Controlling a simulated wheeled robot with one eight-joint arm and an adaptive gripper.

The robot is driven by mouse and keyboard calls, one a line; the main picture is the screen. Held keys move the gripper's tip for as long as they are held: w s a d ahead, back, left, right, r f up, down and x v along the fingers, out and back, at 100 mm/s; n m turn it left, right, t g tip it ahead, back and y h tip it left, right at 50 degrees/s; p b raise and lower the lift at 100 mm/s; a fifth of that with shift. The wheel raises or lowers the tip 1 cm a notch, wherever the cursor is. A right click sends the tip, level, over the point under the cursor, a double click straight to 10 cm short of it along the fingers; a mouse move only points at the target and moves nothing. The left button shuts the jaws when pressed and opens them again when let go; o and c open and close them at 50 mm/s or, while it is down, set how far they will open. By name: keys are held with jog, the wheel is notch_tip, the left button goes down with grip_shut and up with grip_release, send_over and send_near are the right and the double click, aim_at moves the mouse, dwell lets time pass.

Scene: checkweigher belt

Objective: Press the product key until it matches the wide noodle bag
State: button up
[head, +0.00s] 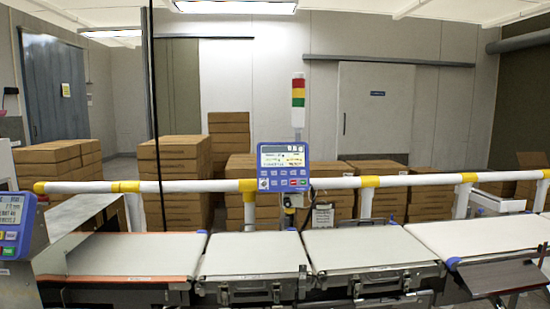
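A blue control panel (283,167) with a lit display (283,156) stands on a post behind the middle of the conveyor line. Rows of small keys sit below its display, including a red one and a green one. The key labels and the product name on the display are too small to read, so I cannot tell which is the product key. I see no noodle bag in this view. My gripper is not in view.
White belt sections (254,254) run across the front and look empty. A white rail with yellow joints (372,181) runs behind them. A second blue panel (14,225) stands at far left. A signal tower (298,100) rises above the middle panel. Cardboard boxes (175,165) are stacked behind.

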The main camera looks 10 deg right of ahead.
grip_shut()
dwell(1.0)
